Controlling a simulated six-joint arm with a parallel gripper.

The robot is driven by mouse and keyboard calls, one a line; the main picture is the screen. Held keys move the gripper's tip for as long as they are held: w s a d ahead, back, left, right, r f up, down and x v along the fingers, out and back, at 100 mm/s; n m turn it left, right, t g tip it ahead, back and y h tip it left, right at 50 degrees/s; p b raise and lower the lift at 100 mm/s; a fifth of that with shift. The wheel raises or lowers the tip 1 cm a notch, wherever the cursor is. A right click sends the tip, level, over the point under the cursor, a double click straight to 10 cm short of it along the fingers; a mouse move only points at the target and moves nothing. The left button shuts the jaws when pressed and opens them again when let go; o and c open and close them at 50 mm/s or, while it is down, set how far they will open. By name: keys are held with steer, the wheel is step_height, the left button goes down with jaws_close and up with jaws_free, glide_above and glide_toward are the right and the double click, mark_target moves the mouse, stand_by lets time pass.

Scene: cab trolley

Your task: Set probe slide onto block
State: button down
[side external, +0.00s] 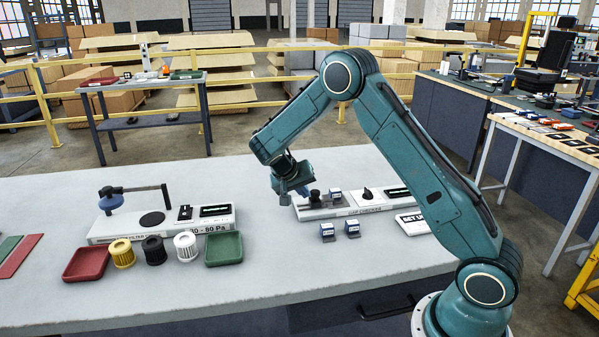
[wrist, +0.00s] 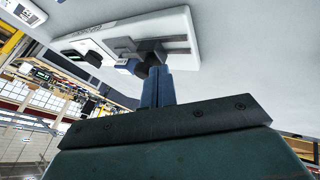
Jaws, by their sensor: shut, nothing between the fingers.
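A white gauge base (side external: 365,209) with a dark dial and a display stands on the bench, right of centre in the side view. A black knobbed part, seemingly the probe slide (side external: 315,198), is at its left end. A blue-and-white block (side external: 336,195) is on the base just right of it. Two similar blocks, one left (side external: 327,232) and one right (side external: 352,229), stand on the bench in front. My gripper (side external: 303,191) is shut and empty beside the black knob. In the wrist view its blue fingers (wrist: 155,80) point at the base (wrist: 185,28); whether they touch the knob is unclear.
A white sign (side external: 412,223) lies right of the base. At left stand another gauge station (side external: 160,226), a red tray (side external: 87,264), a green tray (side external: 224,249) and several filters between them. The bench between the two stations is clear.

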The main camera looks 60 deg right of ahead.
steer(key=shift+s+d, duration=0.5)
steer(key=shift+s, duration=0.05)
steer(key=shift+w, duration=0.1)
steer(key=shift+w+a, duration=0.2)
steer(key=shift+a, duration=0.05)
steer(key=w+a, duration=0.2)
steer(key=a, duration=0.1)
steer(key=shift+w+r, duration=0.3)
steer(key=shift+w, duration=0.05)
steer(key=v, duration=0.9)
steer(key=shift+s+r, duration=0.1)
steer(key=shift+r, duration=0.05)
